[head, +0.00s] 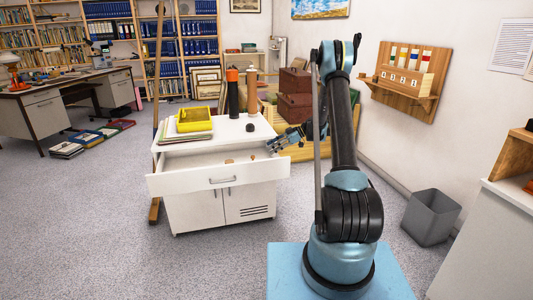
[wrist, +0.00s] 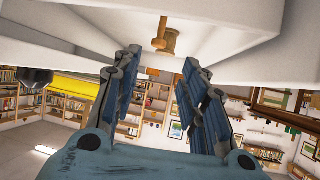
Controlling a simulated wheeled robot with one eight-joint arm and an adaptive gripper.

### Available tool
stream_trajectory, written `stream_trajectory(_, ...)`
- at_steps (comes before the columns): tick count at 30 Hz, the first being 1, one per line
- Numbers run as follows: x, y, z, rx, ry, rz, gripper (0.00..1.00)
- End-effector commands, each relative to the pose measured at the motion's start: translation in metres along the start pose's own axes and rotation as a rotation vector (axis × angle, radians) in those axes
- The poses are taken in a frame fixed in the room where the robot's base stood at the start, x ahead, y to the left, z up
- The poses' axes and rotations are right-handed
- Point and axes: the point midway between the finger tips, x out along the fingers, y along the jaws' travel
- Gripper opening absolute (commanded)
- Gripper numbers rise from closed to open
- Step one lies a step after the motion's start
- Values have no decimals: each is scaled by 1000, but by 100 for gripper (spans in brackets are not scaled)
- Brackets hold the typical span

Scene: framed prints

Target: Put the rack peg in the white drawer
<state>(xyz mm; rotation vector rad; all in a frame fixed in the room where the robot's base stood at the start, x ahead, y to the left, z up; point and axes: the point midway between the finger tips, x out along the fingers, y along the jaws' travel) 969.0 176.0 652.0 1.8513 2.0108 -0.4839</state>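The white drawer (head: 217,180) is pulled out of the front of a white cabinet (head: 222,205). Two small brown wooden things lie inside it, one left (head: 229,161) and one right (head: 253,157). In the wrist view a wooden peg-like piece (wrist: 169,43) shows against the white surfaces, beyond my fingertips. I cannot tell for sure which piece is the rack peg. My gripper (head: 273,146) is at the right side of the drawer, near the cabinet top. In the wrist view its blue fingers (wrist: 160,65) are apart, with nothing seen held between them.
On the cabinet top stand a yellow tray (head: 195,119) on papers, dark and brown cylinders, and a small black thing (head: 250,127). Stacked brown boxes (head: 295,93) stand behind. A wall rack (head: 405,80) and grey bin (head: 431,217) are right.

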Motion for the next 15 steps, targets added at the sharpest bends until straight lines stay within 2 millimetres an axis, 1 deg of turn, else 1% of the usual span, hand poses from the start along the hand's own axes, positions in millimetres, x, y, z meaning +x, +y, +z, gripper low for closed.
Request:
stream_trajectory(1,-4,0,0,0,0,1,39)
stream_trajectory(5,-12,0,-2,4,-2,1,39)
stream_trajectory(8,-17,-5,-9,26,-16,4,39)
stream_trajectory(11,-26,-14,-24,72,-45,10,39)
stream_trajectory(15,-42,-34,-50,164,-103,27,39)
